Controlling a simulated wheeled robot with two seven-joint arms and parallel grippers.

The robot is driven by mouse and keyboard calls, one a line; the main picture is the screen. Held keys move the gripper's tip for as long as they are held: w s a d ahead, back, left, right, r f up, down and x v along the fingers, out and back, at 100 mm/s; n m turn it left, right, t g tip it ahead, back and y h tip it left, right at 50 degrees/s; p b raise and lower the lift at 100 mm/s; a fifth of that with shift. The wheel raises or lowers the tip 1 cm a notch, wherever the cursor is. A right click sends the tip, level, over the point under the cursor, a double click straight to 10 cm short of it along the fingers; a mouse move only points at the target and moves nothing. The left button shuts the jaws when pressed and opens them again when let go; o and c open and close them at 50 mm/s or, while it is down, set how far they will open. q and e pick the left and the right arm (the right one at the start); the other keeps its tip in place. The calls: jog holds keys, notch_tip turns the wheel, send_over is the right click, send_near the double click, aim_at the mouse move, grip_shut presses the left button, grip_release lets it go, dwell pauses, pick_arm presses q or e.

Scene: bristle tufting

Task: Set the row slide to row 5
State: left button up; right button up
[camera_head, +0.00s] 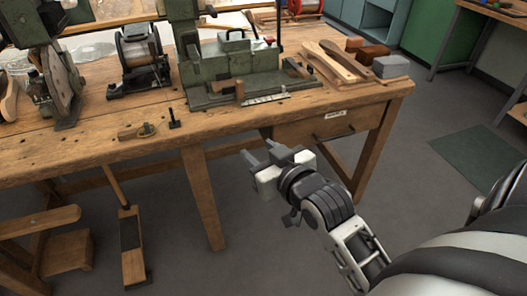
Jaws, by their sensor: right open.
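A green tufting machine (232,75) stands on the wooden workbench (215,117). At its front edge lies a pale marked strip (264,98), with a small wooden block (240,90) at the strip's left end. These look like the row slide and its scale, but the row numbers are too small to read. My right gripper (260,155) is open and empty. It shows in front of the bench, below the machine's strip in the picture, and is apart from both. My left gripper is not in view.
A drawer (325,127) with a label is under the bench's right end. Brush-shaped wooden pieces (335,62) and several blocks lie at the right of the machine. A small black clamp-like piece (174,120) stands near the front edge. The floor at right is mostly clear.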

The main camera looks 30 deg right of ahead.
jog(key=s+a+f+n+g+y+p, duration=0.1)
jog(key=s+a+f+g+y+p, duration=0.1)
jog(key=s+a+f, duration=0.3)
notch_tip(320, 180, down, 3)
jog(key=shift+s+a+g+y, duration=0.2)
jog(key=shift+a+g+y, duration=0.1)
jog(key=shift+a, duration=0.35)
jog(key=shift+n+g+y, duration=0.6)
jog(key=shift+g+y, duration=0.1)
jog(key=shift+g, duration=0.1)
jog(key=s+a+f, duration=0.1)
jog(key=s, duration=0.1)
jog(key=s+a+f, duration=0.1)
jog(key=s+f, duration=0.1)
jog(key=s+a+f, duration=0.1)
jog(key=a+f, duration=0.1)
jog(key=shift+s+a+p, duration=0.1)
jog(key=shift+s+p, duration=0.3)
jog(key=c, duration=0.5)
jog(key=shift+s+a+f, duration=0.1)
jog(key=shift+s+a, duration=0.05)
jog(key=shift+s, duration=0.05)
grip_shut()
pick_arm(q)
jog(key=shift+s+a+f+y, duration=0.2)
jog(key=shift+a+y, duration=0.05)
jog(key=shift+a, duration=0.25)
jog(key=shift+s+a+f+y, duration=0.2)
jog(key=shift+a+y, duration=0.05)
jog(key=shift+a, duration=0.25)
